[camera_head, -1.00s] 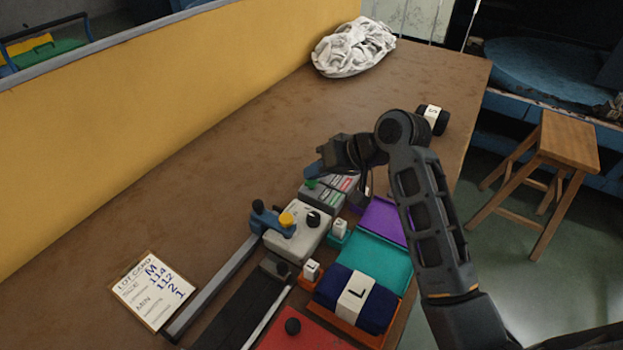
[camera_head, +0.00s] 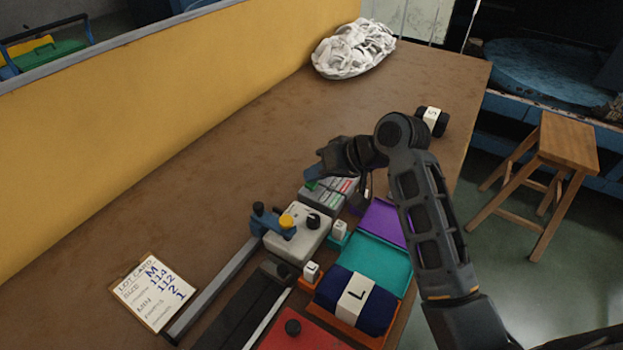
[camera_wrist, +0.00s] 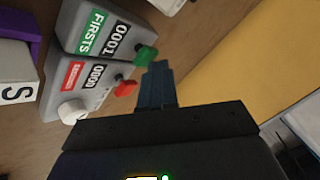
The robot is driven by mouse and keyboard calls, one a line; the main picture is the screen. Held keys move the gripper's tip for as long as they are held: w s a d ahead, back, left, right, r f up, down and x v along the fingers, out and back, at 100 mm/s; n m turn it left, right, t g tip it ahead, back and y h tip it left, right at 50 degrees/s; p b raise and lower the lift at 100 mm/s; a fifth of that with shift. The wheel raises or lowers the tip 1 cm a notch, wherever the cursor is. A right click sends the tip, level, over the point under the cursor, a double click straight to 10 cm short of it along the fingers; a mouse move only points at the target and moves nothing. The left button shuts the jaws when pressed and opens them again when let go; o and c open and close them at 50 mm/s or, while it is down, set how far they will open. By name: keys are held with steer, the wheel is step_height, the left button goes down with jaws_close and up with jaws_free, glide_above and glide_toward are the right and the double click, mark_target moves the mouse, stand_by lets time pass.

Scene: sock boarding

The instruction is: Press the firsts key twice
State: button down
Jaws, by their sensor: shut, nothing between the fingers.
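The firsts counter (camera_wrist: 97,35) is a grey box with a green FIRSTS label; its window reads 0001. Its green key (camera_wrist: 146,56) sticks out on the right, and it shows in the head view (camera_head: 311,185). My gripper (camera_wrist: 158,72) is shut and empty, its fingertips just right of the green key in the wrist view; I cannot tell whether they touch it. In the head view my gripper (camera_head: 318,168) hangs above the counters. The second counter (camera_wrist: 88,78) has a red label, reads 0000, and has a red key (camera_wrist: 125,88).
A white knob (camera_wrist: 72,112) sits beside the red-labelled counter. A grey box with a black knob (camera_head: 297,238) stands nearer. Purple (camera_head: 380,220) and teal (camera_head: 372,256) trays lie right of it. A lot card (camera_head: 152,290) lies at left.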

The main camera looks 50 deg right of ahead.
mark_target(315, 185)
steer(key=shift+r+p, duration=0.7)
steer(key=shift+r, duration=0.1)
step_height(315, 185, up, 5)
steer(key=p, duration=0.5)
stand_by(2.4)
steer(key=r+n+h, duration=0.1)
steer(key=n, duration=0.3)
steer(key=r+n+h, duration=0.1)
steer(key=n, duration=0.3)
steer(key=r+n+h, duration=0.1)
steer(key=n, duration=0.4)
steer(key=shift+a+r+h, duration=0.35)
steer(key=shift+r+h, duration=0.05)
steer(key=shift+f, duration=0.1)
